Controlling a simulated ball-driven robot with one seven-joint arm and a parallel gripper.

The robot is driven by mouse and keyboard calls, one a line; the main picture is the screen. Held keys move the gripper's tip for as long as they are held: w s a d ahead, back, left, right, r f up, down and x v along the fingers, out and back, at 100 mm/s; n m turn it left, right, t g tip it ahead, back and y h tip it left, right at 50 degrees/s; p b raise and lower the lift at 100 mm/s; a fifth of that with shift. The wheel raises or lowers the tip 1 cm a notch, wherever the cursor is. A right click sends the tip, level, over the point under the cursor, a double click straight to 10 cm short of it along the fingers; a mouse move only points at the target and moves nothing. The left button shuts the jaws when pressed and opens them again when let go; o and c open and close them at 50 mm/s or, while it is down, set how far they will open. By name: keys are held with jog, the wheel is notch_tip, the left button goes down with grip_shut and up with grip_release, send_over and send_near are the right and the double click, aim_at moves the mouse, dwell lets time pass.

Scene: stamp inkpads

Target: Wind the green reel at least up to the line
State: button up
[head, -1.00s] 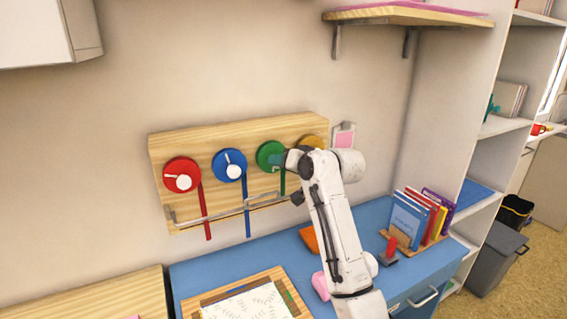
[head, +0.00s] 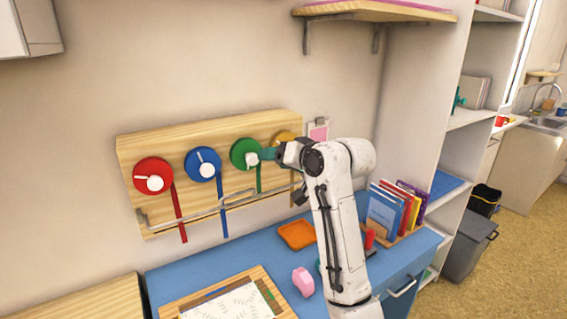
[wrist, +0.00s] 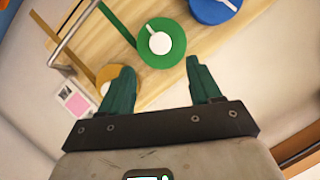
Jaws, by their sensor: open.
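The green reel (head: 241,151) is on the wooden board, between the blue and yellow reels. Its white crank (head: 252,159) shows beside my fingertips. Its green strap (head: 258,179) hangs down to about the grey rail (head: 234,200) that crosses the board. My gripper (head: 266,155) is at the right side of the green reel. In the wrist view my gripper (wrist: 160,82) is open, its teal fingers apart with nothing between them. The green reel (wrist: 178,52) and its crank (wrist: 160,42) lie just beyond the fingertips. The strap (wrist: 118,25) runs off toward the rail.
The red reel (head: 148,171) and blue reel (head: 203,160) have straps hanging below the rail. The yellow reel (head: 283,136) is close behind my gripper, and near my left finger in the wrist view (wrist: 103,73). Below are the blue desk (head: 212,259) and an orange tray (head: 297,235).

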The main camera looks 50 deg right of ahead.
jog(key=shift+v, duration=1.25)
jog(key=s+a+f+n+g, duration=0.1)
jog(key=s+a+f+g, duration=0.2)
jog(key=f, duration=0.5)
jog(key=s+a+f+n+g+y, duration=0.1)
jog(key=s+a+f, duration=0.2)
jog(key=a+f, duration=0.35)
jog(key=s+a+f+n+g, duration=0.1)
jog(key=s+a+f+g, duration=0.2)
jog(key=f, duration=0.7)
jog(key=s+a+f+n+g, duration=0.2)
jog(key=s+f, duration=0.5)
jog(key=s, duration=0.5)
jog(key=s+a+f+n+g, duration=0.2)
jog(key=s+a+f+g, duration=0.2)
jog(key=s, duration=0.9)
notch_tip(320, 180, down, 3)
jog(key=shift+a+f, duration=0.2)
jog(key=shift+a, duration=0.6)
